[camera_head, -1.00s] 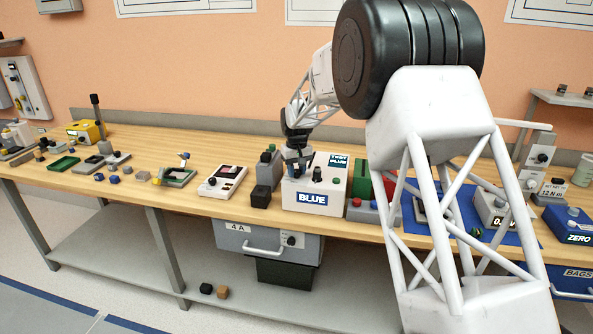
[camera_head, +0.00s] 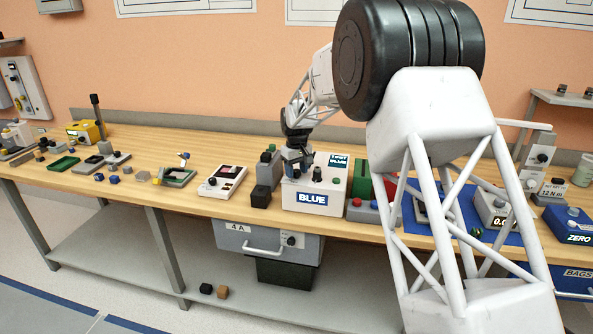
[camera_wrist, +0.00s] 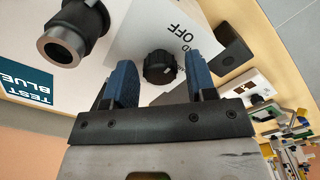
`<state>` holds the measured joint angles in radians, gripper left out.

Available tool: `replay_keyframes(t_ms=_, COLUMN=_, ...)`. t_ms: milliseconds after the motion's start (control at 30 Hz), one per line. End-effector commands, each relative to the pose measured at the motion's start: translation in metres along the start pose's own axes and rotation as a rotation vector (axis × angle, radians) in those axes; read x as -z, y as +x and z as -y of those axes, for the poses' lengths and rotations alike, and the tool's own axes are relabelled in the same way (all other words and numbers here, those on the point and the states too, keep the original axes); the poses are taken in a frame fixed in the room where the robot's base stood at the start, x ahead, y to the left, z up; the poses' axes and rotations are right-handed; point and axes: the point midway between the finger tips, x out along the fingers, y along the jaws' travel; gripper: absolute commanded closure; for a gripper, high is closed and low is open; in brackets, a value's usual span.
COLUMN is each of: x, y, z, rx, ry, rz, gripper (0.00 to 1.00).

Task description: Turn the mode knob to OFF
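The mode knob (camera_wrist: 159,67) is a black, ribbed round knob on the white panel of the test box (camera_head: 331,198). The word OFF is printed on the panel close to it in the wrist view. My gripper (camera_wrist: 160,82) is open, with one blue-grey finger on each side of the knob and visible gaps between knob and fingers. In the head view my gripper (camera_head: 297,172) is low over the left part of the box top and hides the knob. The knob's pointer direction cannot be made out.
A dark cylindrical fitting (camera_wrist: 74,36) with a metal end stands on the same panel near one finger. A black block (camera_head: 261,196) sits left of the box, and a green part (camera_head: 361,180) stands close on its right. A white device (camera_head: 222,181) lies further left.

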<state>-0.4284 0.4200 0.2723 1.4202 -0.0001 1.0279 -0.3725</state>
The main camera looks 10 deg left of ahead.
Motion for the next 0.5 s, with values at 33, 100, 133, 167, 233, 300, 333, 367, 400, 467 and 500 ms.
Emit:
replay_keyframes(t_ms=33, x=-0.0001, y=0.0001, z=0.0001, rx=0.0, ry=0.0, rz=0.0, gripper=0.42)
replay_keyframes(t_ms=100, x=-0.0001, y=0.0001, z=0.0001, rx=0.0, ry=0.0, rz=0.0, gripper=0.42)
replay_keyframes(t_ms=133, x=-0.0002, y=0.0001, z=0.0001, rx=0.0, ry=0.0, rz=0.0, gripper=0.42)
replay_keyframes(t_ms=167, x=-0.0002, y=0.0002, z=0.0001, rx=0.0, ry=0.0, rz=0.001, gripper=0.42)
replay_keyframes(t_ms=233, x=-0.0002, y=0.0002, z=0.0001, rx=0.0, ry=0.0, rz=0.001, gripper=0.42)
replay_keyframes(t_ms=300, x=-0.0003, y=0.0, z=0.0001, rx=0.0, ry=0.0, rz=0.001, gripper=0.42)
replay_keyframes(t_ms=333, x=-0.0003, y=-0.0004, z=0.0001, rx=0.0, ry=0.0, rz=0.001, gripper=0.42)
replay_keyframes(t_ms=367, x=-0.0002, y=-0.001, z=0.0001, rx=0.0, ry=0.0, rz=0.001, gripper=0.42)
replay_keyframes(t_ms=400, x=-0.0002, y=-0.0021, z=0.0001, rx=0.0, ry=0.0, rz=0.0, gripper=0.42)
replay_keyframes(t_ms=467, x=-0.0001, y=-0.0048, z=0.0001, rx=0.0, ry=0.0, rz=0.0, gripper=0.42)
replay_keyframes(t_ms=500, x=-0.0001, y=-0.0072, z=0.0001, rx=0.0, ry=0.0, rz=0.0, gripper=0.42)
